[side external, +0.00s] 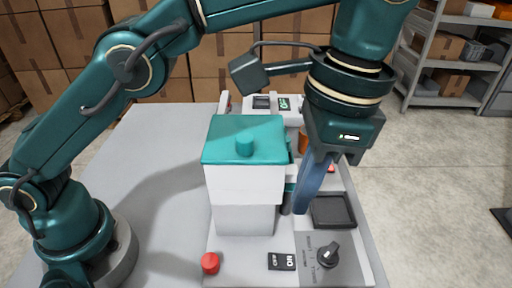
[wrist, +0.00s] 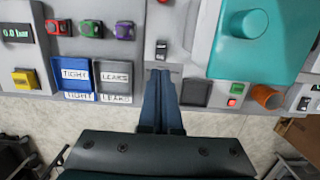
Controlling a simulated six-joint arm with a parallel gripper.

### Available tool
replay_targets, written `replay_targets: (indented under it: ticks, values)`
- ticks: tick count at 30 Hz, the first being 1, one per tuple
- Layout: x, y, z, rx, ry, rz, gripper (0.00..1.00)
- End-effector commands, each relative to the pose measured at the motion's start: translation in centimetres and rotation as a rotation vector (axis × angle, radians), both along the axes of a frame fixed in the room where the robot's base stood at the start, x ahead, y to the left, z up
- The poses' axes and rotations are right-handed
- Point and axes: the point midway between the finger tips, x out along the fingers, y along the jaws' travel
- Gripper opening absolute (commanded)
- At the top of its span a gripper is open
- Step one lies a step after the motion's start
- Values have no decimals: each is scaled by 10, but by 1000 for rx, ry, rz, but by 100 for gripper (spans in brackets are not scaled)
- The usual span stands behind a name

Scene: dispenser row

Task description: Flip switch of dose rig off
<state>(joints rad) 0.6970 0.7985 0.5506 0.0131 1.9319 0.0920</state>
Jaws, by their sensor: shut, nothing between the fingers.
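The dose rig (side external: 246,185) is a white box with a teal lid (side external: 245,140); the lid also fills the upper right of the wrist view (wrist: 255,30). In front of it, a black knob (side external: 327,255) stands on a marked grey plate. A small black plate with white ON lettering (side external: 281,261) lies beside it; it seems to show in the wrist view too (wrist: 161,50). I cannot tell which part is the switch. My gripper (side external: 300,211) is shut and empty, its blue fingers pointing down beside the rig. In the wrist view the fingers (wrist: 160,74) hide the panel behind them.
A dark square pad (side external: 333,210) lies right of the fingers. A red button (side external: 210,263) sits at the front left. Green and red buttons (wrist: 235,95) and an orange cup (wrist: 267,97) are beyond. A blue tray marked TIGHT (wrist: 73,75) is on the neighbouring station.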

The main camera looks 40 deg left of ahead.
Motion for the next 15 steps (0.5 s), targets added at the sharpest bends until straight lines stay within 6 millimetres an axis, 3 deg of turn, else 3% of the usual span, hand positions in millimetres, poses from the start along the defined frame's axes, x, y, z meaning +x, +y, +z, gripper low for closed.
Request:
replay_targets:
  ticks: [15]
  values:
    - [0, 0, -6, 1, 1, 0, 0]
